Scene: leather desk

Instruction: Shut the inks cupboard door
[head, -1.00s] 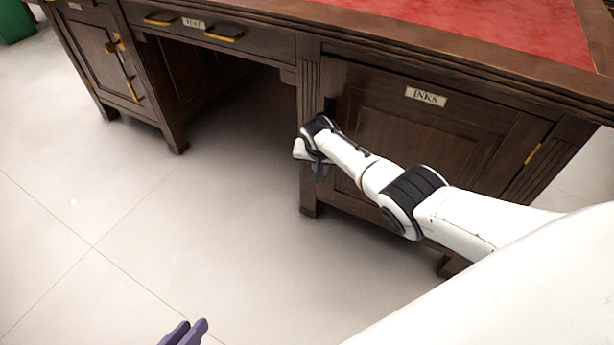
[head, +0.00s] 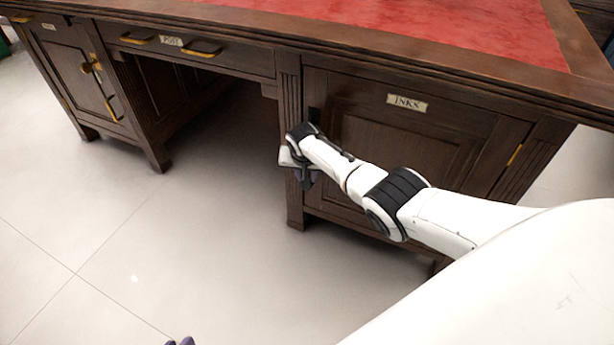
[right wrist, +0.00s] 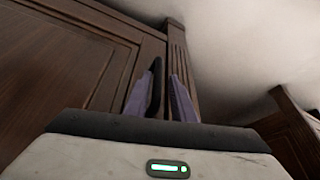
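The inks cupboard door (head: 400,140) is a dark panelled wooden door with a label reading INKS (head: 407,103), on the right of the desk. It looks flush or nearly flush with its frame; a small gap cannot be ruled out. My right arm crosses in front of it. My right gripper (head: 305,178) is at the door's left edge by the fluted post; its purple fingers (right wrist: 162,95) stand slightly apart in the right wrist view, pointing along the door and post. Contact is unclear. Only the fingertips of my left gripper (head: 180,342) show at the bottom edge.
The desk (head: 340,48) has a red leather top. A drawer (head: 195,48) with brass handles is over the open knee space, and another cupboard (head: 85,75) stands at far left. The pale tiled floor (head: 130,235) in front is clear.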

